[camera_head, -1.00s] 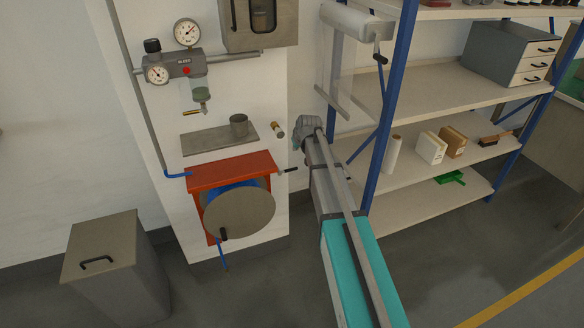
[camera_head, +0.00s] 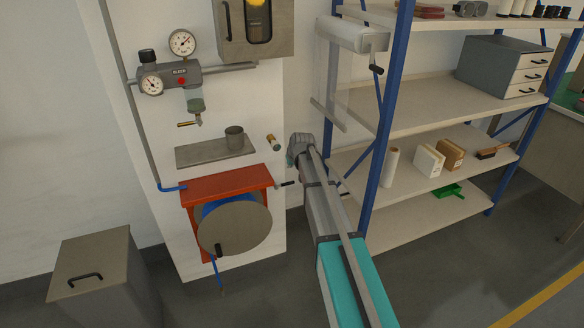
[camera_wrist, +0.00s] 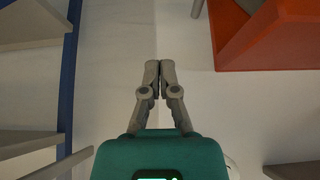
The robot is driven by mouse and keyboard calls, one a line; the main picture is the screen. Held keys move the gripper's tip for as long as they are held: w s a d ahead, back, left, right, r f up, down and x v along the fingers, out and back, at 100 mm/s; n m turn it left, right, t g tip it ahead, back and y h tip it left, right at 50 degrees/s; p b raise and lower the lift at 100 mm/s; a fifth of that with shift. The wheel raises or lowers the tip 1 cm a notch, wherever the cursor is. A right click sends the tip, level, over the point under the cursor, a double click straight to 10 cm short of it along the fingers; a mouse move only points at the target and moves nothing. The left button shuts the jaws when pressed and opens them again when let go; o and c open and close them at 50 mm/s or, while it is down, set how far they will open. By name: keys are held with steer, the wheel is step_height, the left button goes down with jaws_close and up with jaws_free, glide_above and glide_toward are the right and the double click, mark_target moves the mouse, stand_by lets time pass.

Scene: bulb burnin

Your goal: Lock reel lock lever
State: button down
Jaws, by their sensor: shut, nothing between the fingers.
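The hose reel (camera_head: 235,230) has a red bracket (camera_head: 225,184) and a round grey disc, fixed low on the white wall pillar. A short dark lever (camera_head: 287,184) sticks out at the right end of the bracket; I take it as the reel lock lever. My gripper (camera_head: 300,150) is above and slightly right of this lever, apart from it in the picture. In the wrist view my gripper (camera_wrist: 159,70) has its fingers together and empty. The red bracket (camera_wrist: 270,45) fills the upper right there. I cannot make out the lever in the wrist view.
A small grey wall shelf (camera_head: 215,152) with a cup (camera_head: 234,137) is above the reel. A brass-ended fitting (camera_head: 273,142) sticks out left of my gripper. The blue shelf post (camera_head: 385,130) stands close on the right. A grey bin (camera_head: 100,275) is lower left.

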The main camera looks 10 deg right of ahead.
steer(key=b, duration=0.4)
glide_above(288, 184)
steer(key=f, duration=0.5)
steer(key=shift+w, duration=0.4)
steer(key=shift+s+d+f+b, duration=0.1)
steer(key=shift+s+f+b, duration=0.1)
steer(key=shift+f+b, duration=0.8)
steer(key=shift+s+f+b, duration=0.2)
steer(key=shift+f+b, duration=0.65)
steer(key=shift+b, duration=0.2)
steer(key=shift+a, duration=0.25)
steer(key=shift+f, duration=0.1)
